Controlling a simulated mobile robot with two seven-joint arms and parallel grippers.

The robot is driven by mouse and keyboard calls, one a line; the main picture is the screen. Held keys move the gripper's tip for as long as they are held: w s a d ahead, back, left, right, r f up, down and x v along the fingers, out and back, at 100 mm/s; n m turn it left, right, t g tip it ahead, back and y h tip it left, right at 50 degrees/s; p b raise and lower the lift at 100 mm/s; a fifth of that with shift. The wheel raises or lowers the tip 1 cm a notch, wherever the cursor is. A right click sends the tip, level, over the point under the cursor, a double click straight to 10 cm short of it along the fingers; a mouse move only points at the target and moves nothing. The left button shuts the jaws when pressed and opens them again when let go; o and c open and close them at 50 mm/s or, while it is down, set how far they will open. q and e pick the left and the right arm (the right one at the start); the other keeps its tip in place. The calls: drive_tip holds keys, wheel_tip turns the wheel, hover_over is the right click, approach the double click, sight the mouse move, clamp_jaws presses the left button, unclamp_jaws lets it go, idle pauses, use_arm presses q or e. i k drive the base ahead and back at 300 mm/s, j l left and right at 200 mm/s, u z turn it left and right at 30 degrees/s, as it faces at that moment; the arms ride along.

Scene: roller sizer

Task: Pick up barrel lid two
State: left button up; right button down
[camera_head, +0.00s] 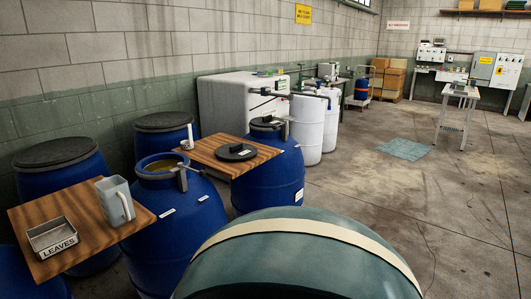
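Several black barrel lids show, and none has a readable number, so I cannot tell which is barrel lid two. One round black lid (235,152) with a raised handle lies flat on the rear wooden board (212,160). Another black lid (55,153) covers the blue barrel at the left wall, and another lid (162,121) covers the barrel behind the open one. A dark top (267,123) is on the blue barrel right of the board. The front blue barrel (175,215) is open, with brownish contents (160,166). Neither of my grippers is in view.
A front wooden board (85,243) bears a grey jug (115,201) and a metal tray marked LEAVES (52,238). A white cup-like item (187,143) stands on the rear board's edge. White drums (308,129) and a white tank stand beyond. The floor (450,200) at the right is mostly clear.

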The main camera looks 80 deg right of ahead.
sight(238, 151)
drive_tip(key=z, duration=2.65)
drive_tip(key=i+l+z, duration=0.1)
drive_tip(key=i+z, duration=0.45)
drive_tip(key=i, duration=3.55)
drive_tip(key=i+u, duration=0.2)
drive_tip(key=u, duration=0.25)
drive_tip(key=i+l+u, duration=0.1)
drive_tip(key=u, duration=0.35)
drive_tip(key=i+l+u, duration=0.2)
drive_tip(key=u, duration=0.25)
